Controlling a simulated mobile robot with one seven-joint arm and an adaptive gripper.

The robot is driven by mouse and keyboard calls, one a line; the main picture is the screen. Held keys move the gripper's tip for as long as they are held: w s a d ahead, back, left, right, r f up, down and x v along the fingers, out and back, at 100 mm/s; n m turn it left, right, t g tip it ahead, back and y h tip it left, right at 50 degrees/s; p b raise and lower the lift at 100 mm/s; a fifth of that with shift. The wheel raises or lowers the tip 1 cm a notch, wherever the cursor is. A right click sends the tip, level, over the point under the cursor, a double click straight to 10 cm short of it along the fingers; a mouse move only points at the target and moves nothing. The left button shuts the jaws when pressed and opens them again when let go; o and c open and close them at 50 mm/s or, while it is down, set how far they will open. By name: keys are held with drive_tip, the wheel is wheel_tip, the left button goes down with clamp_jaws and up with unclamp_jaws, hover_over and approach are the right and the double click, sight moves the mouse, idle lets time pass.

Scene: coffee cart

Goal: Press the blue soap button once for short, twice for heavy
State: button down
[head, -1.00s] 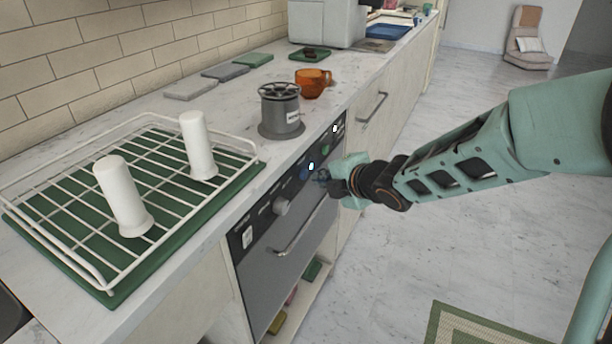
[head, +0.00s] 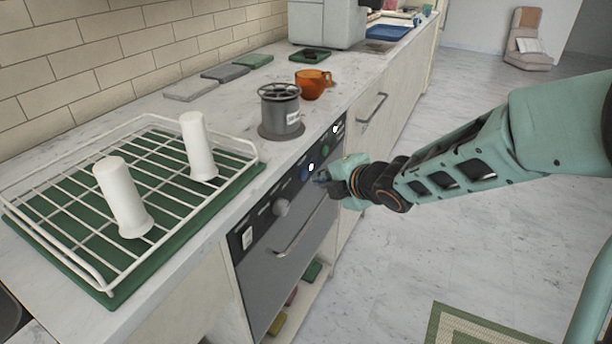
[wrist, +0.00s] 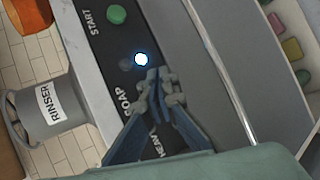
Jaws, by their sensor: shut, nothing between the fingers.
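The blue soap button (head: 304,174) is on the dark front panel (head: 259,221) of the machine under the counter. A small lamp (head: 311,167) beside it glows, and the lamp also shows in the wrist view (wrist: 141,59). The word SOAP (wrist: 126,104) is partly readable there; the blue button is not clearly visible, likely behind the fingers. My gripper (head: 320,180) is shut and empty, its fingertips close in front of the panel near the lamp. I cannot tell whether they touch it. The green START button (wrist: 117,14) is farther along the panel.
A grey knob (head: 281,207) and a handle bar (head: 300,228) stick out from the machine. A grey RINSER (head: 280,112) and an orange cup (head: 312,84) stand on the counter above. A white rack (head: 100,282) is at the left. The floor on the right is open.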

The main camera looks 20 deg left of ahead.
drive_tip(key=shift+a, duration=0.1)
drive_tip(key=shift+a, duration=0.35)
drive_tip(key=shift+a+b, duration=0.5)
drive_tip(key=shift+b, duration=0.05)
idle(0.8)
drive_tip(key=shift+d+p, duration=0.4)
drive_tip(key=shift+d, duration=0.5)
drive_tip(key=shift+s+d+p, duration=0.2)
drive_tip(key=shift+d+p, duration=0.85)
drive_tip(key=shift+d, duration=1.45)
